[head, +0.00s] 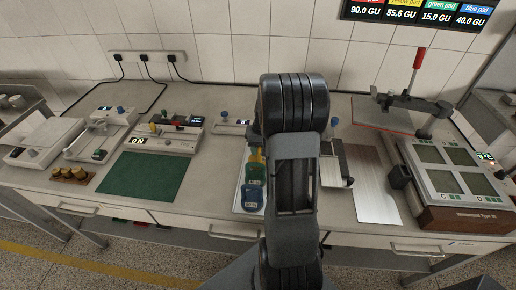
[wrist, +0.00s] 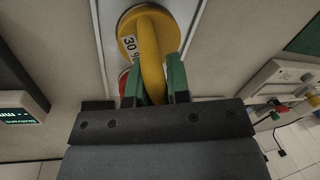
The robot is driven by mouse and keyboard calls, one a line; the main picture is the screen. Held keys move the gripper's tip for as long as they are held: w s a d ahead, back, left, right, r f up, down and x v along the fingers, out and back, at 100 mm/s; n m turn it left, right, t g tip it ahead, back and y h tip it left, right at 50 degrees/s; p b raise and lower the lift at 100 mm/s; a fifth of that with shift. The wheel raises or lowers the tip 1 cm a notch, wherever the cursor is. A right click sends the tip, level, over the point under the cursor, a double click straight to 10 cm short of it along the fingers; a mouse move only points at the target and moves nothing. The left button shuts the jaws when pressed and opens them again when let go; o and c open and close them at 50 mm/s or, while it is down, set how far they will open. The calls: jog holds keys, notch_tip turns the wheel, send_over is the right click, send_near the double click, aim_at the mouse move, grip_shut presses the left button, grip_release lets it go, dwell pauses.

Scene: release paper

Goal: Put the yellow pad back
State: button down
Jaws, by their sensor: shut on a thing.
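In the wrist view, the yellow pad (wrist: 134,22) has a round base, a thick yellow handle and a white label reading 30. My gripper (wrist: 154,92) has its green fingers shut on that handle. The pad is over a pale tray or strip (wrist: 108,40); I cannot tell whether it touches it. A red pad (wrist: 123,83) shows partly behind the left finger. In the head view my arm hides the gripper. Beside the arm, a green pad (head: 255,171) and a blue pad (head: 252,196) stand on a tray, with a bit of yellow just behind them.
A green mat (head: 142,178) lies on the bench to the left, near several instruments. Right of my arm are a small device (head: 334,165), a metal plate (head: 366,185), a red-handled press (head: 417,60) and a wooden-sided tester (head: 455,215). A display (head: 420,12) hangs on the wall.

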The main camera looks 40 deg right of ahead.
jog(key=c, duration=1.1)
grip_release()
jog(key=shift+r, duration=0.1)
notch_tip(320, 180, up, 11)
jog(key=d, duration=0.2)
jog(key=s+a+r+n+t+h, duration=0.1)
jog(key=s+a+n, duration=0.1)
jog(key=s+a, duration=0.4)
jog(key=s+a+r+n+t, duration=0.1)
jog(key=s+a, duration=0.5)
jog(key=a, duration=1)
jog(key=shift+s+r+n+t+h, duration=0.2)
jog(key=shift+n+t+h, duration=0.2)
jog(key=shift+n+t, duration=0.2)
